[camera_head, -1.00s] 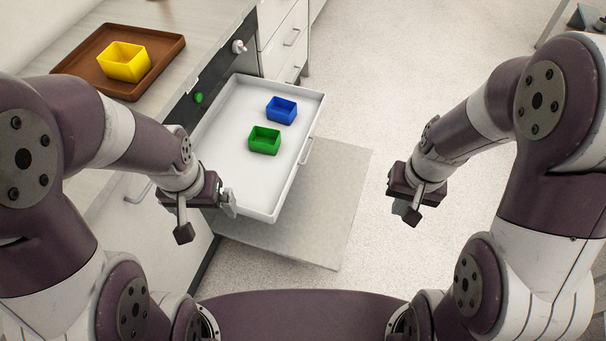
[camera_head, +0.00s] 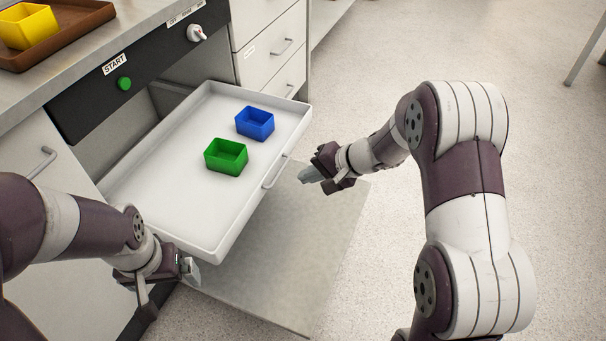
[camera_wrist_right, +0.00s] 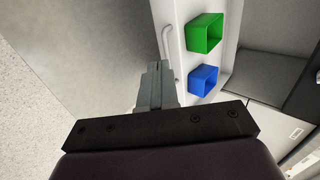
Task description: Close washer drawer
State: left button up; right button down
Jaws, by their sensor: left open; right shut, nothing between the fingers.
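The white washer drawer (camera_head: 150,197) is pulled out from the dark-panelled washer. It holds a green bin (camera_head: 226,157) and a blue bin (camera_head: 255,123). Its front handle (camera_head: 276,172) faces right. My right gripper (camera_head: 306,175) is shut and empty, a short way right of the handle, its fingers pointing at the drawer front. In the right wrist view its fingers (camera_wrist_right: 155,85) lie beside the handle (camera_wrist_right: 167,42); I cannot tell whether they touch. My left gripper (camera_head: 172,290) is open and empty near the drawer's lower left corner.
The washer panel has a green START button (camera_head: 124,83) and a white knob (camera_head: 197,33). A brown tray (camera_head: 85,20) with a yellow bin (camera_head: 28,26) stands on the counter.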

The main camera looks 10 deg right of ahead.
jog(key=x, duration=0.3)
jog(key=r+b+x, duration=0.1)
jog(key=x, duration=0.2)
jog(key=a+b+x, duration=0.1)
jog(key=x, duration=0.2)
jog(key=shift+w+a+r, duration=0.1)
jog(key=shift+w+r, duration=0.05)
jog(key=shift+w, duration=0.25)
jog(key=shift+w+a, duration=0.3)
jog(key=shift+a, duration=0.15)
jog(key=shift+r, duration=0.1)
